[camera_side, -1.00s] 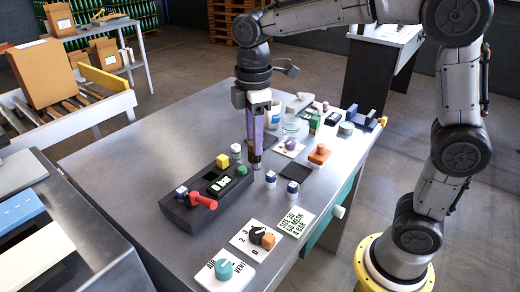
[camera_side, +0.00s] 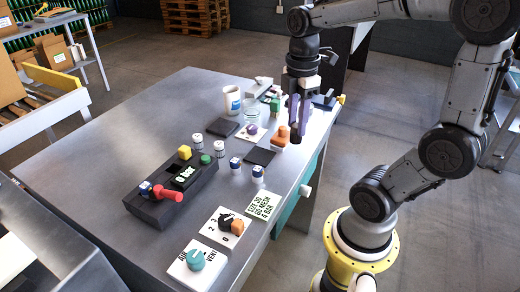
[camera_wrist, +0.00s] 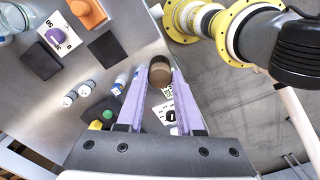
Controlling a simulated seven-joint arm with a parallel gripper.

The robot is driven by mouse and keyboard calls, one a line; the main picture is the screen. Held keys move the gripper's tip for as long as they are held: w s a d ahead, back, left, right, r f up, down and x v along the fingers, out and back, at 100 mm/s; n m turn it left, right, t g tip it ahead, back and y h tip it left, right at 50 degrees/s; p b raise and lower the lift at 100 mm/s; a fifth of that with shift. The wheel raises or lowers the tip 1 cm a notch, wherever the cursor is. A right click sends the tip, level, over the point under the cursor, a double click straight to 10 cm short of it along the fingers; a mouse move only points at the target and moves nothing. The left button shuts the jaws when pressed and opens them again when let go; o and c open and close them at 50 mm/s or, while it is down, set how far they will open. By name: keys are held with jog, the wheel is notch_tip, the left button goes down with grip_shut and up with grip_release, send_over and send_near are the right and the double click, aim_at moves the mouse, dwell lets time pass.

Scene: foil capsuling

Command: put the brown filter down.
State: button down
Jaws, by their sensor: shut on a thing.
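My gripper (camera_wrist: 160,75) has long purple fingers and is shut on the brown filter (camera_wrist: 160,70), a short brown cylinder with a dark end. In the wrist view the filter sits between the fingertips. In the side view my gripper (camera_side: 296,136) points down near the right edge of the table (camera_side: 130,135), close beside an orange block (camera_side: 281,134). The dark filter end is small there, and its height over the table is hard to tell.
Black square pads (camera_side: 259,156) (camera_side: 222,128) lie left of my gripper. A black control box (camera_side: 170,195) with a red handle, white-capped jars (camera_side: 235,166), dial plates (camera_side: 225,227) and a printed card (camera_side: 263,206) stand nearer. A white mug (camera_side: 232,100) stands behind.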

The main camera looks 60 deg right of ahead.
jog(key=w+d+f, duration=0.1)
jog(key=w+f, duration=0.2)
jog(key=w, duration=0.1)
jog(key=w+d+f, duration=0.2)
jog(key=w+f, duration=0.1)
jog(key=w+d+f, duration=0.1)
jog(key=w+f, duration=0.2)
jog(key=w, duration=0.1)
jog(key=shift+w+d, duration=0.35)
jog(key=shift+w+d+f, duration=0.1)
jog(key=shift+w+f, duration=0.05)
jog(key=shift+f, duration=0.8)
jog(key=shift+w+f, duration=0.1)
jog(key=shift+f, duration=0.8)
jog(key=shift+f, duration=0.1)
jog(key=c, duration=0.5)
grip_release()
jog(key=shift+c, duration=0.2)
